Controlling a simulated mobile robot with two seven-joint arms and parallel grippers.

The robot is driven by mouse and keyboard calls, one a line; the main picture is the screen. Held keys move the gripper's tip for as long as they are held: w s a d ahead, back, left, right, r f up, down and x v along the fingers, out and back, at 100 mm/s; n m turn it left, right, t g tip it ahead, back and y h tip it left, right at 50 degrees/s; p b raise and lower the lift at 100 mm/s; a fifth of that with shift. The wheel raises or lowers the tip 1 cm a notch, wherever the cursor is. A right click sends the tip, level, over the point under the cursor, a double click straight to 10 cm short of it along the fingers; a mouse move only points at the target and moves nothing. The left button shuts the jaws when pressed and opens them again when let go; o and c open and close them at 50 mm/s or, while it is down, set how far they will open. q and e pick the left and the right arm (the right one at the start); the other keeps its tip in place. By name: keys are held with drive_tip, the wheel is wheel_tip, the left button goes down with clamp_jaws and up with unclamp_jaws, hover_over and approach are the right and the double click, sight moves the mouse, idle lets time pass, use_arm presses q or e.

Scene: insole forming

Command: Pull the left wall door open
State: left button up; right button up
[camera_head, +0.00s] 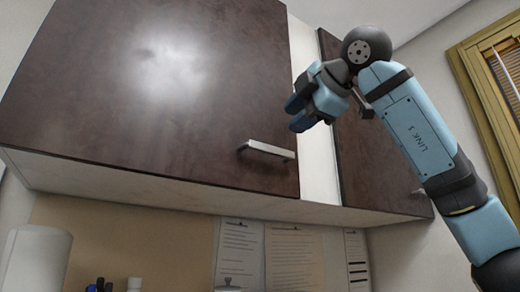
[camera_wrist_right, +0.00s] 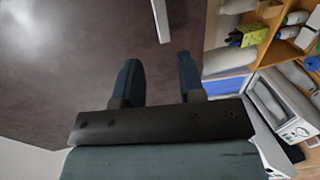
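The left wall door (camera_head: 150,95) is a large dark brown panel on the wall cabinet and looks closed. Its silver bar handle (camera_head: 266,150) sits near its lower right corner. My right gripper (camera_head: 294,115) is above and to the right of the handle in the head view, apart from it. In the wrist view its two blue fingers (camera_wrist_right: 159,72) are spread with nothing between them. The handle (camera_wrist_right: 160,20) shows beyond the fingertips, roughly in line with the gap. My left gripper is not in view.
A second dark door (camera_head: 365,160) with its own handle is to the right, partly behind my right arm. Papers (camera_head: 293,255) hang on the board below the cabinet. A white cylinder (camera_head: 35,260) stands at lower left. A wooden window frame (camera_head: 485,100) is at right.

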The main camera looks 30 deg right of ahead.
sight(265, 147)
drive_tip(key=x, duration=1.2)
drive_tip(key=shift+f+p, duration=0.15)
drive_tip(key=shift+p, duration=0.15)
drive_tip(key=shift+c, duration=0.4)
clamp_jaws()
